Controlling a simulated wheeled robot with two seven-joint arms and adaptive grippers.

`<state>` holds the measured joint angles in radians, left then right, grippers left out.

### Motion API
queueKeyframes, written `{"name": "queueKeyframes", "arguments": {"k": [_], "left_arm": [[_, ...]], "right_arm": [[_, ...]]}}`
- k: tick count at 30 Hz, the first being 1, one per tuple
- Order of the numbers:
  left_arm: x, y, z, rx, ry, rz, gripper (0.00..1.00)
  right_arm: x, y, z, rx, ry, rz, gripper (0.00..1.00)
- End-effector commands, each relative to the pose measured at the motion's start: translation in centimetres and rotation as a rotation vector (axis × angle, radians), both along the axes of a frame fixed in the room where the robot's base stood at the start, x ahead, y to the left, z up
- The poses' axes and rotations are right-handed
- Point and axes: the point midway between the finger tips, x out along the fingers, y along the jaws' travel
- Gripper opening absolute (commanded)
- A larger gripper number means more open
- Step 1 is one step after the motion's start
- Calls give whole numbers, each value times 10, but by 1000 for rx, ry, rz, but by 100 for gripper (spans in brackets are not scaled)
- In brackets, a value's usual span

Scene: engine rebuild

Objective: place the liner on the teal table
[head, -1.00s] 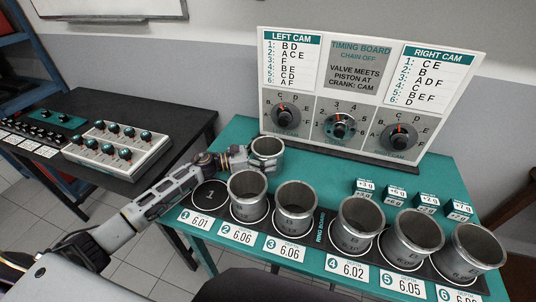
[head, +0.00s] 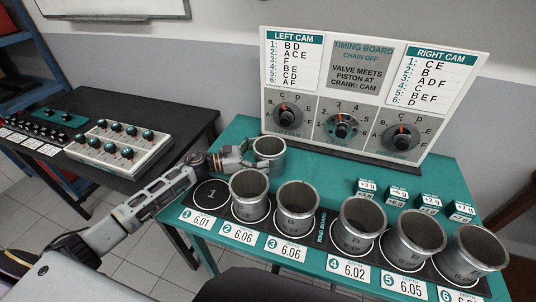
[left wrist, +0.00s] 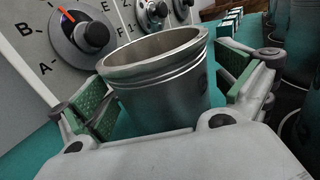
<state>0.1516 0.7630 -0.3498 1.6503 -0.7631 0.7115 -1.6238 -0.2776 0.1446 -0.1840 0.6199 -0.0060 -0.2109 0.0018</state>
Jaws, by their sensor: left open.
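A grey metal liner (head: 269,149) stands upright on the teal table (head: 318,172), behind the row of other liners and in front of the timing board. It fills the middle of the left wrist view (left wrist: 160,88). My left gripper (head: 257,154) is open at the liner's left side. In the left wrist view its two green-padded fingers (left wrist: 168,100) are spread to either side of the liner, with gaps showing between pads and wall. The liner's base is partly hidden by the gripper body in the wrist view. My right gripper is not in view.
Several liners stand on the dark ring board (head: 322,229) along the front; its circle 1 (head: 211,193) is bare. The timing board (head: 374,92) rises behind. Small teal-and-white blocks (head: 398,194) sit at right. A black table (head: 150,115) with a knob box (head: 120,146) stands left.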

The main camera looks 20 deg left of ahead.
Motion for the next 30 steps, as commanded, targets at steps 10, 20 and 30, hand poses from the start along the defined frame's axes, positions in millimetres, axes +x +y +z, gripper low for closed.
{"name": "queueKeyframes", "arguments": {"k": [10,20,30], "left_arm": [[-19,31,-1,1,0,0,100],[-36,58,-1,2,1,1,100],[-47,76,0,0,0,0,100]], "right_arm": [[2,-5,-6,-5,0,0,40],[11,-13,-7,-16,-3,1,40],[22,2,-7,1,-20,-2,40]]}}
